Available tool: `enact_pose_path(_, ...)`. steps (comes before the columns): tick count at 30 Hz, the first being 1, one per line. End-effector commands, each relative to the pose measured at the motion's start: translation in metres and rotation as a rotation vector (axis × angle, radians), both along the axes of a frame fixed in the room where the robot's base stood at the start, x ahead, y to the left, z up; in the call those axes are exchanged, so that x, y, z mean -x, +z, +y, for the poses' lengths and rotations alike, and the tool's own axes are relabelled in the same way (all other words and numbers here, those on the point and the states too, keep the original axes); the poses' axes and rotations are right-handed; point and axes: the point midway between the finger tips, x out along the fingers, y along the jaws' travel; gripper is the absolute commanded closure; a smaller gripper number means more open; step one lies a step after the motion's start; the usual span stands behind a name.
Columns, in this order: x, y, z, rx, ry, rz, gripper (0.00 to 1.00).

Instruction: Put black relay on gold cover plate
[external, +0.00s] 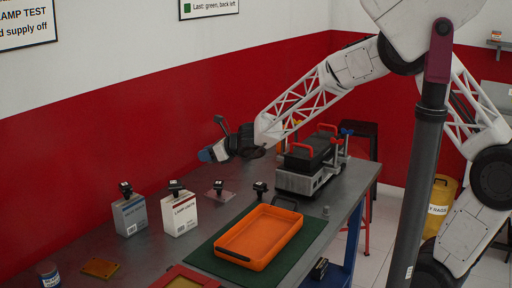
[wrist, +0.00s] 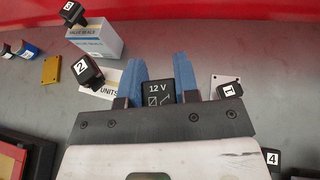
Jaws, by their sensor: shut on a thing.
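My gripper (external: 208,155) has blue fingers and is raised above the far part of the bench. In the wrist view my gripper (wrist: 158,88) is shut on a black relay (wrist: 158,98) marked "12 V", which sits between the fingers. I cannot make the relay out clearly in the external view. The gold cover plate (external: 101,268) lies flat at the near left of the bench, well apart from my gripper. It also shows at the left of the wrist view (wrist: 51,70), with nothing on it.
Black numbered blocks stand on a grey box (external: 129,215), a white box (external: 181,214) and a metal plate (external: 219,196). An orange tray (external: 246,257) lies on a green mat (external: 200,257). A small jar (external: 48,275) is left of the gold plate.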

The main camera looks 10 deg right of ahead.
Motion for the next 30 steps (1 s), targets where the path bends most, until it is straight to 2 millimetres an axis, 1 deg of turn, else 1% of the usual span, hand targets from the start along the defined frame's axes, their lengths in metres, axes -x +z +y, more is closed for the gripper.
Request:
enact_pose_path(1,0.001,0.010,0.001,0.000,0.004,-0.001,0.94)
enact_pose_path(3,0.011,0.006,0.014,0.001,0.038,-0.001,0.94)
enact_pose_path(8,0.031,0.008,0.042,-0.001,0.112,-0.010,0.94)
enact_pose_path(14,0.069,0.009,0.084,-0.003,0.239,-0.016,0.94)
enact_pose_path(18,0.103,0.009,0.118,-0.005,0.345,-0.022,0.94)
enact_pose_path(20,0.119,0.010,0.131,-0.006,0.391,-0.025,0.94)
enact_pose_path(21,0.129,0.010,0.140,-0.006,0.422,-0.023,0.94)
enact_pose_path(26,0.172,0.010,0.172,-0.007,0.545,-0.023,0.94)
enact_pose_path(30,0.212,0.009,0.197,-0.007,0.654,-0.022,0.94)
